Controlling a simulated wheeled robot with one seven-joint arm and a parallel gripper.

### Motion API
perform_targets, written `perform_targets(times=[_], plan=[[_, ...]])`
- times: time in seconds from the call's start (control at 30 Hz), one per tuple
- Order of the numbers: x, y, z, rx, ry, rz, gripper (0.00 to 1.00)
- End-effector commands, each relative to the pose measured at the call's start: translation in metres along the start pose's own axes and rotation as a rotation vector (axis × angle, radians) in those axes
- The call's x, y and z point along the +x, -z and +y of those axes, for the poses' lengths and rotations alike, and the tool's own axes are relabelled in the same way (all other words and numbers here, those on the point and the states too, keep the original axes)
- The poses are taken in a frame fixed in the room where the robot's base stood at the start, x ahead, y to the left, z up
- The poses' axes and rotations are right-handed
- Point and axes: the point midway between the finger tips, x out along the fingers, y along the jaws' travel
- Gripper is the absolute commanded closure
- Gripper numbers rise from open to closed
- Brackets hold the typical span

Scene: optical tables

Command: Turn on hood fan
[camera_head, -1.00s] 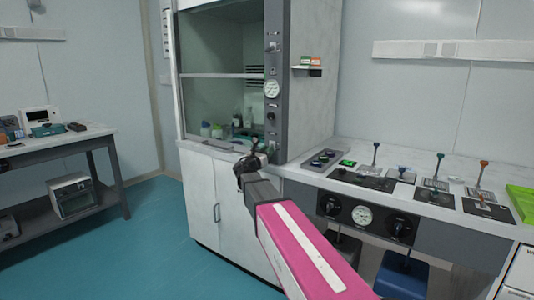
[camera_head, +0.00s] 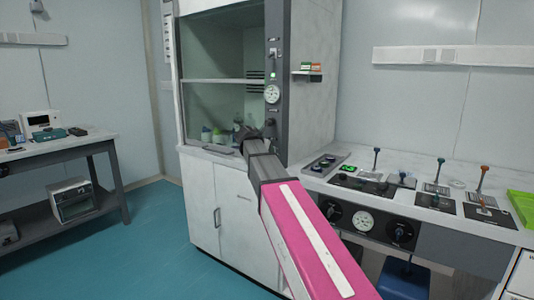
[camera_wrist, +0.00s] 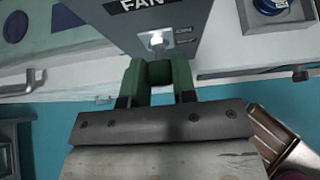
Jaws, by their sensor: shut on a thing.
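The fume hood (camera_head: 225,100) stands at the centre, with a grey control column (camera_head: 278,50) on its right edge. A round gauge (camera_head: 272,93) and a small green light (camera_head: 273,76) show on the column. In the wrist view, a grey panel (camera_wrist: 190,20) labelled FAN carries a small pale fan switch (camera_wrist: 157,40). My gripper (camera_wrist: 156,62) has its green fingers close together at this switch, shut on it; the exact contact is partly hidden. In the head view, my gripper (camera_head: 268,130) is at the lower part of the column, and my arm covers what lies behind it.
Bottles (camera_head: 212,133) stand inside the hood under its raised glass sash. To the right, a counter (camera_head: 345,160) holds several lever controls. A bench (camera_head: 60,148) with instruments is at the left. The teal floor (camera_head: 160,230) between is clear.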

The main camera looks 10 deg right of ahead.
Motion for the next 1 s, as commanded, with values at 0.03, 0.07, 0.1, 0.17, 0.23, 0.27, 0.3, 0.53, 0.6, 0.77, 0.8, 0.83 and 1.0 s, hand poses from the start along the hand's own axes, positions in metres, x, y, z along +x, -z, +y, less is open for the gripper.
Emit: perform_targets(times=[0.03, 0.07, 0.1, 0.17, 0.23, 0.27, 0.3, 0.53, 0.6, 0.77, 0.8, 0.83, 1.0], plan=[[0.0003, -0.0025, 0.0010, 0.002, -0.001, 0.020, 0.98], [0.0003, -0.0028, 0.0007, 0.002, 0.000, 0.032, 0.98], [0.0004, -0.0031, 0.0007, 0.001, -0.001, 0.047, 0.98], [0.0005, -0.0034, 0.0007, 0.001, -0.001, 0.064, 0.98], [0.0005, -0.0034, 0.0004, 0.001, 0.000, 0.082, 0.98], [0.0005, -0.0035, 0.0004, 0.001, 0.000, 0.087, 0.98], [0.0005, -0.0036, 0.0004, 0.000, 0.000, 0.092, 0.98], [0.0003, -0.0036, 0.0003, 0.001, 0.000, 0.105, 0.98], [0.0003, -0.0036, 0.0002, 0.001, 0.000, 0.105, 0.98], [0.0004, -0.0036, 0.0002, 0.001, 0.000, 0.104, 0.98], [0.0004, -0.0036, 0.0002, 0.001, 0.000, 0.104, 0.65], [0.0004, -0.0036, 0.0002, 0.001, 0.000, 0.104, 0.55], [0.0003, -0.0037, 0.0001, 0.001, 0.000, 0.103, 0.49]])
